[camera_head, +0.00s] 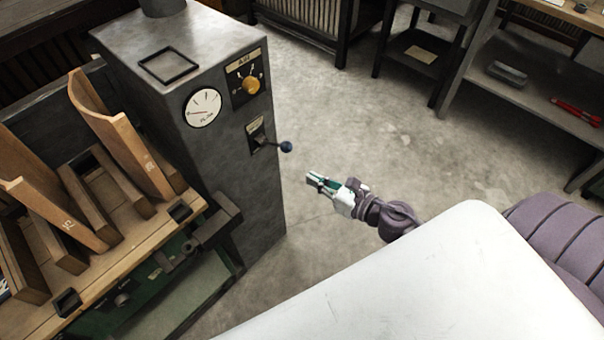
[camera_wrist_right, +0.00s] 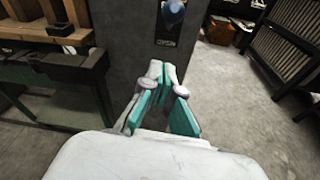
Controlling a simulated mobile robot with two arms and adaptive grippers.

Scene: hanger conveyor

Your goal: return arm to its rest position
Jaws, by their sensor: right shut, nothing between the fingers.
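My right gripper (camera_head: 322,183) is shut and empty, held in free air to the right of the grey machine cabinet (camera_head: 233,150). Its teal-padded fingers (camera_wrist_right: 162,97) show in the right wrist view, with the cabinet front beyond them. A lever with a dark blue knob (camera_head: 286,147) sticks out of the cabinet, above and left of the gripper and apart from it. The knob (camera_wrist_right: 173,13) also shows at the top of the right wrist view. My left gripper is not in view.
The cabinet carries a round gauge (camera_head: 203,108) and an orange dial knob (camera_head: 251,85). A wooden rack bench (camera_head: 135,238) stands at the left. Shelving (camera_head: 530,85) with a red tool (camera_head: 577,112) stands at the back right. The concrete floor between is clear.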

